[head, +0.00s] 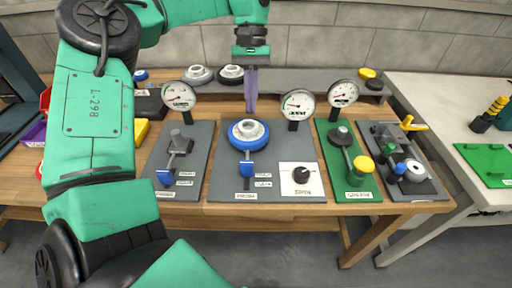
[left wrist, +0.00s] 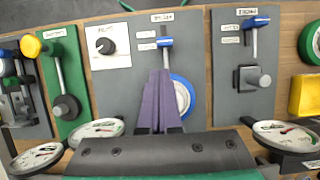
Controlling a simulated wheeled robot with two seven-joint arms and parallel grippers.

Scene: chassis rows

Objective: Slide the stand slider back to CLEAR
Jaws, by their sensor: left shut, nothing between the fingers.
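Two grey panels carry blue slider handles, and their labels are too small to read surely. The middle panel's blue handle (head: 246,169) lies below a blue-rimmed wheel (head: 249,131), at the label nearer the wheel. It also shows in the left wrist view (left wrist: 165,42). The left panel's blue handle (head: 165,178) joins a rod to a grey block (head: 180,143); it sits nearer the front edge. My left gripper (head: 251,109) is shut and empty, its purple fingers pointing down above the middle panel behind the wheel. In the wrist view the fingers (left wrist: 163,74) overlap the slider rod and part of the wheel.
Round gauges (head: 179,96) stand behind the panels. A white dial plate (head: 301,180) is right of the middle slider, then a green panel (head: 347,192) with a yellow-capped handle and a grey panel (head: 433,189). A white table (head: 440,95) stands right.

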